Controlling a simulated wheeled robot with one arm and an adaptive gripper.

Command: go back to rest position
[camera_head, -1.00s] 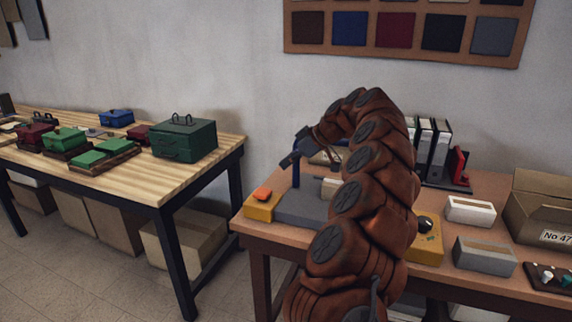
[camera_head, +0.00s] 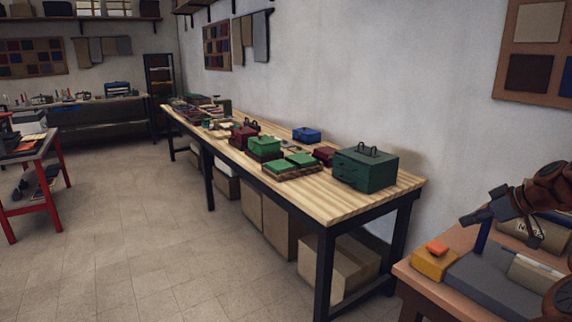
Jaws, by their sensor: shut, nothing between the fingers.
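My gripper (camera_head: 474,216) is at the right edge of the view, dark and shut, with nothing held. It hangs above the near wooden table (camera_head: 450,252), beside a blue upright post (camera_head: 483,236). My brown segmented arm shows only in part at the right edge; the rest is out of the picture.
Below my gripper are a yellow box with an orange top (camera_head: 434,262) and a grey slab (camera_head: 500,285). A long workbench (camera_head: 340,208) carries a dark green case (camera_head: 365,168) and several small boxes. A red-legged table (camera_head: 68,165) stands far left. The floor (camera_head: 140,240) between is clear.

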